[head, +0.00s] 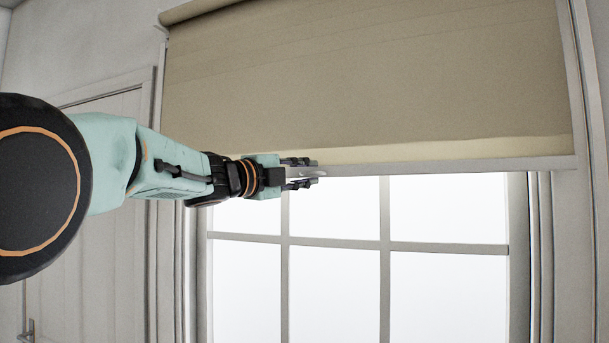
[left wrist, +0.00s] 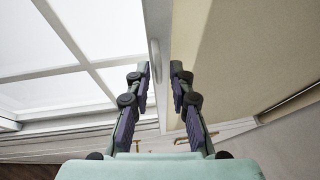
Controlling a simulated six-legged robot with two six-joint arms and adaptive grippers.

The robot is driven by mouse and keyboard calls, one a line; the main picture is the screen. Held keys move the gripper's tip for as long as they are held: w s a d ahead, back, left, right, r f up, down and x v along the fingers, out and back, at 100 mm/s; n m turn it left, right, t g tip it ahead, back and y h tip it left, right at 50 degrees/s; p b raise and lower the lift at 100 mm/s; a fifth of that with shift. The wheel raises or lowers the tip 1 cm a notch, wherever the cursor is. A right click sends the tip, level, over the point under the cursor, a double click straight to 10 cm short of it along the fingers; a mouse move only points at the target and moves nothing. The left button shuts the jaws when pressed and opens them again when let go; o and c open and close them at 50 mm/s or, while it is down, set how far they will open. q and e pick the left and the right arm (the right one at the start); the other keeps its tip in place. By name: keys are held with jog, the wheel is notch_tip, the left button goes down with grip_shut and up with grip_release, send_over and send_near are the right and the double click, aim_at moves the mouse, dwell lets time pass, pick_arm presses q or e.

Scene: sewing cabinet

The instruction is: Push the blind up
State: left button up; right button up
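The beige roller blind (head: 370,80) hangs over the upper part of the window, with a pale bottom bar (head: 450,164). It also shows at the right in the left wrist view (left wrist: 235,60). A small pale curved handle (left wrist: 154,60) is at the blind's lower edge. My left gripper (head: 302,173) is at that edge, left of the blind's middle. In the left wrist view its two fingers (left wrist: 160,75) are apart, with the handle between or just beyond their tips. I see a gap on the blind side; contact on the other side is unclear. My right gripper is not in view.
The window (head: 440,280) with its white bars is uncovered below the blind. A pale door (head: 95,250) with a handle stands at the left. The window frame's right side (head: 590,200) borders the blind. Clear space lies in front of the lower panes.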

pick_arm(q)
jog(key=shift+o, duration=0.4)
jog(key=shift+a, duration=0.15)
jog(key=shift+s+a+f, duration=0.1)
jog(key=shift+a, duration=0.05)
jog(key=r+v, duration=0.1)
jog(key=v, duration=0.6)
jog(key=shift+s+f, duration=0.2)
jog(key=shift+f, duration=0.25)
jog(key=shift+a, duration=0.1)
jog(key=shift+w+r, duration=0.1)
jog(key=shift+r, duration=0.05)
